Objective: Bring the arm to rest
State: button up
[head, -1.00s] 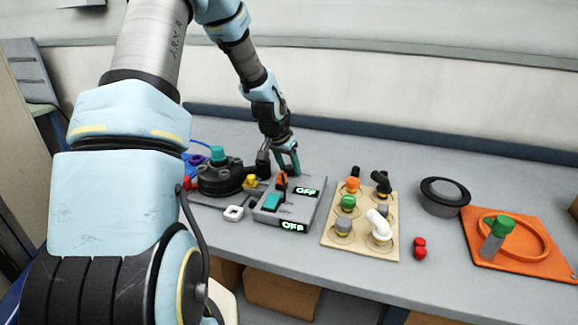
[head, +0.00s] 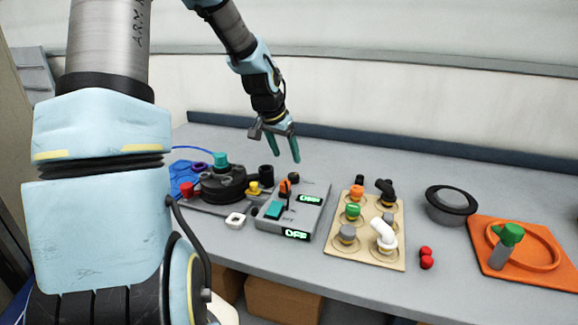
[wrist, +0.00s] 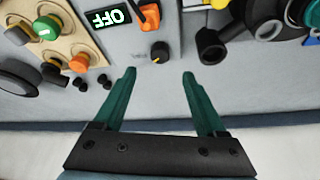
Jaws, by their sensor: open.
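My gripper (head: 283,150) hangs above the back of the table, its two green fingers pointing down. In the wrist view the gripper (wrist: 158,100) is open, with nothing between the fingers. It is apart from the grey control box (head: 318,220), which lies below and in front of it. The box has an orange-and-black lever (head: 287,188), a teal switch (head: 274,209), a dark knob (head: 294,177) and two lit displays. The front display (head: 296,234) reads OFF; the display in the wrist view (wrist: 107,17) also reads OFF.
Left of the box stands a black round fixture (head: 222,184) with a teal cap. To the right are a beige board (head: 365,251) with several fittings, a dark bowl (head: 451,204), red pieces (head: 426,258) and an orange tray (head: 528,272). The table's back strip is clear.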

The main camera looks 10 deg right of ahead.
jog(key=shift+v, duration=0.8)
jog(key=shift+s, duration=0.1)
jog(key=s+a+f+n+g+y, duration=0.1)
jog(key=s+a+n+y, duration=0.2)
jog(key=s+a, duration=1.4)
jog(key=s+n, duration=0.1)
jog(key=n, duration=0.3)
jog(key=shift+s+a+f+n+g, duration=0.25)
jog(key=shift+s+f+n+g, duration=0.05)
jog(key=shift+s, duration=0.1)
